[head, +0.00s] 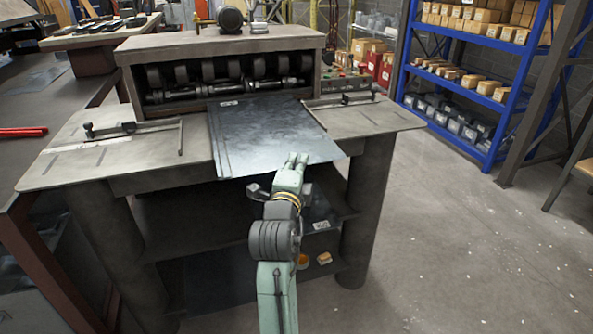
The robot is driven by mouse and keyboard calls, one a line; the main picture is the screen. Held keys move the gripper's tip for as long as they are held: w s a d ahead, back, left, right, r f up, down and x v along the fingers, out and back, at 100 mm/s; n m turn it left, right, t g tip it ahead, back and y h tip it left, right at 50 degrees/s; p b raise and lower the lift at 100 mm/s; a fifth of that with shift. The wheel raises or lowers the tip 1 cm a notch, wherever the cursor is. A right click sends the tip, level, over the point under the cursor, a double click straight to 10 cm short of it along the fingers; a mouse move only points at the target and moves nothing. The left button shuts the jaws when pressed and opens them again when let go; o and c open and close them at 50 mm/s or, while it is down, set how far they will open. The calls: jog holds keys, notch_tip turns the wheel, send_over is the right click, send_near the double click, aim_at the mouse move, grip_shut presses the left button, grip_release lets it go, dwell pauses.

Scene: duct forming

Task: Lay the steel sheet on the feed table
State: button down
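The steel sheet (262,140) is a flat blue-grey plate. The fingertips overlap the sheet's edge in this view. I cannot tell whether they touch or grip it, as the fingers are small and seen from behind.
The roller machine (220,45) stands at the table's back. A left guide (110,129) and right guide (345,99) flank the sheet. A lower shelf (215,280) is beneath. A dark bench with a red tool (22,132) is at left; blue shelving (470,75) and open floor are at right.

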jog(key=shift+f, duration=1.2)
jog(key=shift+f, duration=0.2)
jog(key=c, duration=1.8)
grip_release()
jog(key=s+a+p, duration=0.2)
jog(key=s+p, duration=0.4)
jog(key=s, duration=0.5)
jog(key=shift+s, duration=0.4)
